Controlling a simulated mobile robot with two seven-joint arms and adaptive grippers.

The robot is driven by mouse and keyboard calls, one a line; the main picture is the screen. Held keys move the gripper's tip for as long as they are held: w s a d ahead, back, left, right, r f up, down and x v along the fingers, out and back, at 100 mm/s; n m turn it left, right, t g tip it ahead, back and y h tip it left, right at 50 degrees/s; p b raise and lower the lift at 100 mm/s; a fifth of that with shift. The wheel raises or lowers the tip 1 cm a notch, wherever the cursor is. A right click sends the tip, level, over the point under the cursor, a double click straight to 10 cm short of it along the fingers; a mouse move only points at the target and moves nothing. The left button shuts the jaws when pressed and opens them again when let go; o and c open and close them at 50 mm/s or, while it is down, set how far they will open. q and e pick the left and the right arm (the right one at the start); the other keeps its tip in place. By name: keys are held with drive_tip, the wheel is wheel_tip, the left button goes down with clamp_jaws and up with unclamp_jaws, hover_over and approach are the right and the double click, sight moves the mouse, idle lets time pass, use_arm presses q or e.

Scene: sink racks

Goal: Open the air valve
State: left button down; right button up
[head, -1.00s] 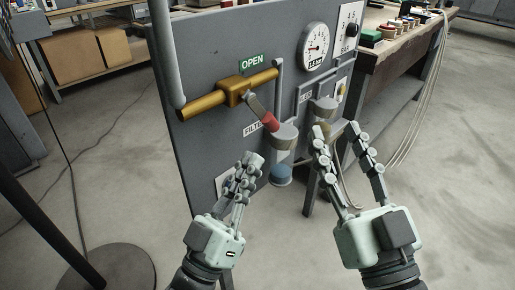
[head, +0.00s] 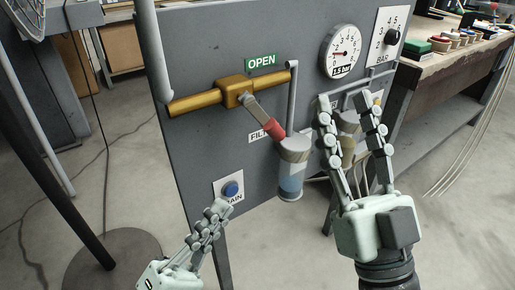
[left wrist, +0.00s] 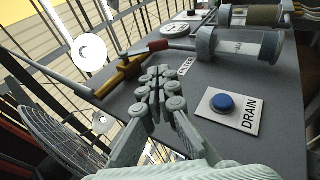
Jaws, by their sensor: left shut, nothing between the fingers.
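The air valve has a brass body (head: 237,92) on a brass pipe at the panel's upper left. Its red-handled lever (head: 265,124) points down and right, across the pipe line, below the green OPEN label (head: 260,62). My left gripper (head: 222,207) is shut and empty, low at the panel beside the blue DRAIN button (head: 231,190) and apart from the lever. In the left wrist view the shut fingers (left wrist: 158,80) are left of the button (left wrist: 222,103), with the red lever (left wrist: 158,45) beyond. My right gripper (head: 352,102) is open before the panel's right side.
A filter bowl (head: 291,172) with blue liquid hangs near the lever's end. A second bowl (head: 347,125) is partly hidden behind my right gripper. A pressure gauge (head: 341,51) labelled 1.5 bar is above. A workbench (head: 440,75) stands at the right.

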sight(265, 120)
use_arm(q)
drive_tip(key=p+x, duration=0.2)
drive_tip(key=x, duration=1)
use_arm(e)
drive_tip(key=f+g, duration=0.1)
drive_tip(key=w+a+f+g, duration=0.1)
drive_tip(key=w+f+g, duration=0.1)
drive_tip(key=f+g, duration=0.1)
drive_tip(key=shift+a, duration=0.35)
use_arm(q)
drive_tip(key=shift+f, duration=0.1)
